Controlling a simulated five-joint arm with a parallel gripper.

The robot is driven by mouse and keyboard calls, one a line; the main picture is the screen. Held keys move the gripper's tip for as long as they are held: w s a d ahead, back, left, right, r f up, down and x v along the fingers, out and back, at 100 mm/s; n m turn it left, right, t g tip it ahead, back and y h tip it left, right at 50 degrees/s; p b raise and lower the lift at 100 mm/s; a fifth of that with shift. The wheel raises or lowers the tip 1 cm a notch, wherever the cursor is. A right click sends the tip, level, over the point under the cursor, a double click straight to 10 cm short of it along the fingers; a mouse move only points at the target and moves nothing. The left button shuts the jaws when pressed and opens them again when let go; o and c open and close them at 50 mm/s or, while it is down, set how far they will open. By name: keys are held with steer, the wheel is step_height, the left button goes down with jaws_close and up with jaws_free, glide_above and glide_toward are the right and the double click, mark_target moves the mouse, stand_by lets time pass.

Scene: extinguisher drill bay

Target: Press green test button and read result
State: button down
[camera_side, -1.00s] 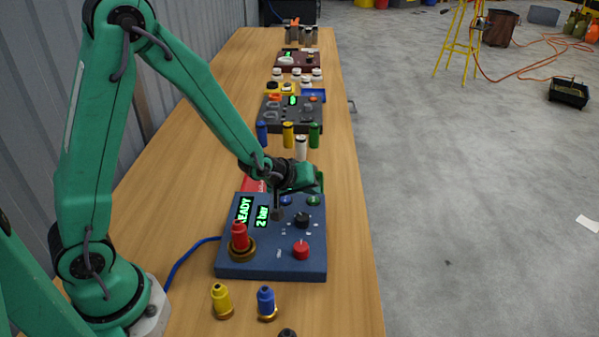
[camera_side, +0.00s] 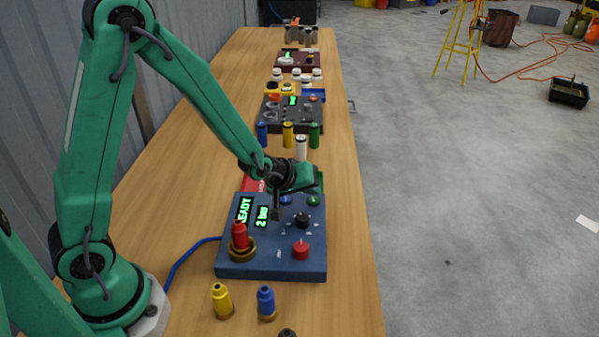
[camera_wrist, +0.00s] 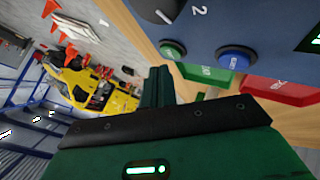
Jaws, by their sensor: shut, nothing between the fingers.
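The blue panel (camera_side: 262,265) stands on the bench with two lit displays. The left display (camera_side: 244,211) reads READY and the other (camera_side: 262,217) reads 2 bar. The green button (camera_side: 313,201) is at the panel's far right corner, with a blue button (camera_side: 285,200) to its left. My gripper (camera_side: 319,183) is shut and empty, close by the green button. The blue button (camera_wrist: 236,58) is farther right.
A black knob (camera_side: 302,220), a red knob (camera_side: 301,249) and a red fitting (camera_side: 239,236) stand up from the panel. Yellow (camera_side: 221,300) and blue (camera_side: 266,301) fittings stand in front. A red plate (camera_side: 253,185) lies behind. A white cylinder (camera_side: 301,148) stands farther back.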

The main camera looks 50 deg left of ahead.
mark_target(310, 201)
steer(key=shift+f, duration=0.9)
stand_by(1.0)
steer(key=shift+r, duration=0.9)
stand_by(0.4)
steer(key=shift+r, duration=2.5)
steer(key=shift+r, duration=0.1)
